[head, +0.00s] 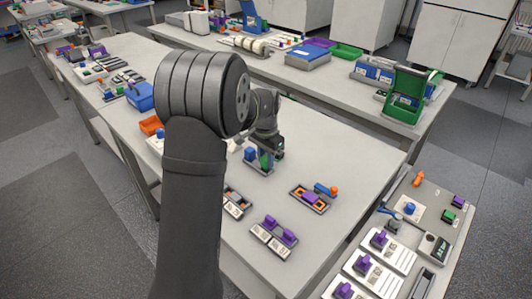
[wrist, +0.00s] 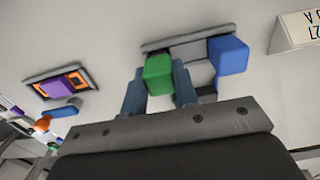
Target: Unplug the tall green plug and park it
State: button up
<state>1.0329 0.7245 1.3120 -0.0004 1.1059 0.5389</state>
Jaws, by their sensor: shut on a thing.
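The tall green plug (wrist: 158,74) is between the two fingers of my gripper (wrist: 157,84) in the wrist view, at the left end of a grey socket base (wrist: 188,50). A blue plug (wrist: 228,55) stands at the other end of that base. In the head view the green plug (head: 265,160) shows partly below my gripper (head: 271,150), with the blue plug (head: 250,154) to its left. My gripper is shut on the green plug. I cannot tell whether the plug is still seated in the base; its lower end is hard to see.
A dark tray (head: 322,205) with orange recesses holds a purple block (head: 311,198), right of the base. A double socket with purple plugs (head: 274,232) stands nearer. An orange bin (head: 151,125) is at left.

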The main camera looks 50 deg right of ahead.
jog(key=shift+f, duration=0.45)
dwell(0.5)
jog(key=o, duration=1.1)
jog(key=shift+c, duration=0.2)
notch_tip(320, 180, up, 17)
jog(key=shift+r, duration=0.2)
notch_tip(320, 180, down, 17)
jog(key=shift+f, duration=0.2)
jog(key=shift+r, duration=0.1)
